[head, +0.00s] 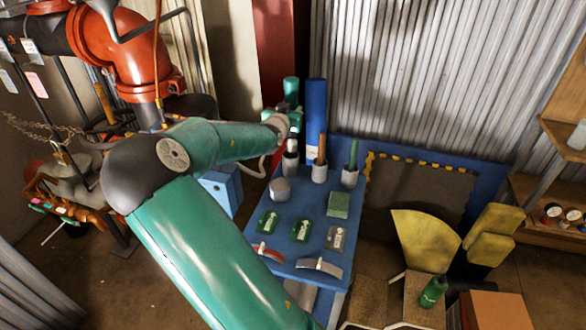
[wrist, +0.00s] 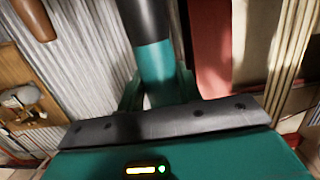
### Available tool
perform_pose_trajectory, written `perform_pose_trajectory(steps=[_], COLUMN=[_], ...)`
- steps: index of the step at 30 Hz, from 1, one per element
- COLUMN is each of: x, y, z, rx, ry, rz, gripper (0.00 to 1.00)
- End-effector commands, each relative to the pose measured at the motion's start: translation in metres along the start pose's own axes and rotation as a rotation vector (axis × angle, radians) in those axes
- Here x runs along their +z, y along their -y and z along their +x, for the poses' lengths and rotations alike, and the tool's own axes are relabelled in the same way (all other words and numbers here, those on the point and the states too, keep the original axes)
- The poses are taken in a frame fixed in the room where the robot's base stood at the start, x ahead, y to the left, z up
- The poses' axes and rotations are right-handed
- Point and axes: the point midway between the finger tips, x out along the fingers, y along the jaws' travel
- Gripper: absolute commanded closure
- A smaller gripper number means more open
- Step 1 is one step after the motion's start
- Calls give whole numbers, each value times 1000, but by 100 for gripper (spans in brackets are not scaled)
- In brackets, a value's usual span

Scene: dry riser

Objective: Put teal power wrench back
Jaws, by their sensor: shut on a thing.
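The teal power wrench (head: 291,88) stands about upright at the back left of the blue table, and its teal end shows above my gripper (head: 294,117). In the wrist view my gripper (wrist: 160,90) is shut on the wrench's teal body (wrist: 155,62), with a dark section beyond it (wrist: 143,18). Below my gripper in the head view is the leftmost grey cup (head: 290,167). The wrench's lower end is at this cup's mouth or above it; I cannot tell if it is inside.
A tall blue cylinder (head: 316,115) stands close behind. Two more grey cups hold a brown-handled tool (head: 322,147) and a green-handled tool (head: 353,155). A grey round piece (head: 280,190), a green block (head: 338,204) and several flat items lie on the blue table (head: 312,216).

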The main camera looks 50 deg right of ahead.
Motion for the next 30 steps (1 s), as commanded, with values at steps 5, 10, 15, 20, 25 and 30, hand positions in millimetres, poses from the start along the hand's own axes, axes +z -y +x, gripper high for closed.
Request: perform_pose_trajectory(steps=[5,10,15,20,25,30], x=[11,43,68,83,104,106], y=[1,2,2,1,0,0], z=[-2,0,2,4,9,10], rx=[-1,-2,0,0,1,0], ry=[-2,2,13,14,13,12], rz=[-1,-4,-7,-9,-9,-7], gripper=[100,100,100,100,100,100])
